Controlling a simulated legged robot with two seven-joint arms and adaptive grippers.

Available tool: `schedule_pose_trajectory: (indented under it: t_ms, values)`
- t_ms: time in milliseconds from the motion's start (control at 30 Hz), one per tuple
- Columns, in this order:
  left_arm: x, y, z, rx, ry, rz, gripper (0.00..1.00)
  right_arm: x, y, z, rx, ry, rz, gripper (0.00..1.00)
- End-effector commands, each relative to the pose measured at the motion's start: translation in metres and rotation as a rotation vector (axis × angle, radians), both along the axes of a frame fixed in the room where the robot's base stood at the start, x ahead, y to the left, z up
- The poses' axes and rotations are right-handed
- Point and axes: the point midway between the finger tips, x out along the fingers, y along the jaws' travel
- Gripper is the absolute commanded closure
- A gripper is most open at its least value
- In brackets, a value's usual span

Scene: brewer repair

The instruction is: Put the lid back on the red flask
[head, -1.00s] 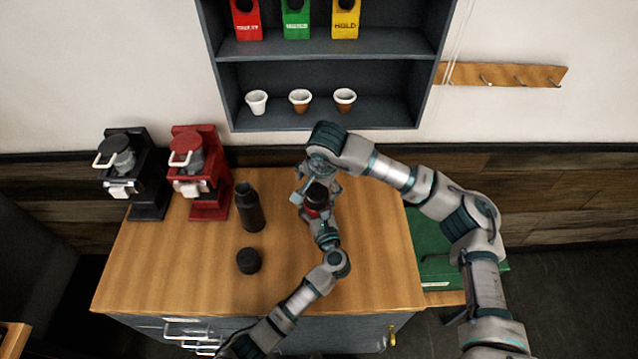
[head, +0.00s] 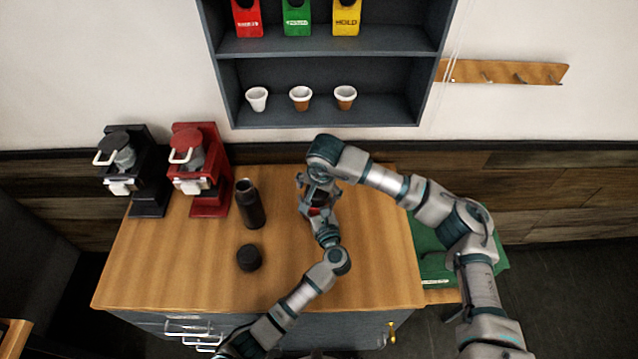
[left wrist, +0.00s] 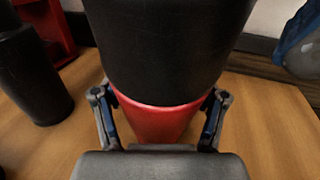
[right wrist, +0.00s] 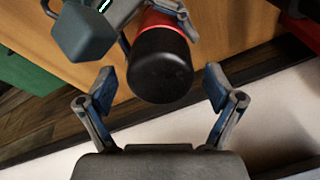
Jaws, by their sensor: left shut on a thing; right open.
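The red flask (left wrist: 160,122) stands upright on the wooden table, with a black lid (left wrist: 168,45) on its top. The lid meets the red body along an even seam; how tightly it sits I cannot tell. My left gripper (left wrist: 160,108) is shut on the flask's red body below the lid. My right gripper (right wrist: 162,88) is open and empty, with the black lid (right wrist: 160,65) just beyond and between its fingertips. In the head view my right gripper (head: 316,186) is over the flask and mostly hides the lid; a bit of red (head: 314,211) shows.
A black flask (head: 250,206) stands left of the red one, with a loose black lid (head: 249,258) in front. A black brewer (head: 150,175) and a red brewer (head: 212,180) stand at the back left. The shelf (head: 325,55) hangs behind.

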Motion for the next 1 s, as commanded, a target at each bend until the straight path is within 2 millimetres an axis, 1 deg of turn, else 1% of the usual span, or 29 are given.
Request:
schedule_pose_trajectory:
  t_ms: [33,200,533,567,600,667,700,800,900,967,1000]
  values:
    - [-0.001,0.000,-0.004,0.001,0.009,0.000,1.00,0.002,0.000,-0.008,-0.001,0.003,-0.001,0.08]
    - [-0.001,0.000,-0.004,0.001,0.009,0.000,1.00,0.005,0.002,-0.020,0.000,0.001,0.000,0.08]
    - [-0.001,0.000,-0.004,0.001,0.009,0.000,1.00,0.006,0.002,-0.023,0.000,-0.001,0.000,0.08]
    - [-0.001,0.000,-0.004,0.001,0.009,0.000,1.00,0.006,0.002,-0.023,0.000,-0.001,0.000,0.14]
    - [-0.001,0.000,-0.004,0.001,0.008,0.000,1.00,0.006,0.002,-0.023,0.000,-0.001,0.000,0.23]
    - [-0.001,0.000,-0.004,0.001,0.008,0.000,1.00,0.006,0.002,-0.023,0.000,-0.001,0.000,0.39]
    - [-0.001,0.000,-0.004,0.001,0.008,0.000,1.00,0.006,0.002,-0.023,0.000,-0.001,0.000,0.48]
    - [-0.001,0.000,-0.004,0.001,0.008,0.000,1.00,0.006,0.002,-0.023,0.000,-0.001,0.000,0.70]
    - [-0.001,0.000,-0.004,0.001,0.008,0.000,1.00,0.006,0.002,-0.023,0.004,0.000,-0.017,0.70]
    - [-0.001,0.000,-0.004,0.001,0.008,0.000,1.00,0.006,0.002,-0.023,0.018,0.005,-0.072,0.70]
    - [-0.001,0.000,-0.004,0.001,0.008,0.000,1.00,0.006,0.002,-0.023,0.034,0.010,-0.131,0.70]
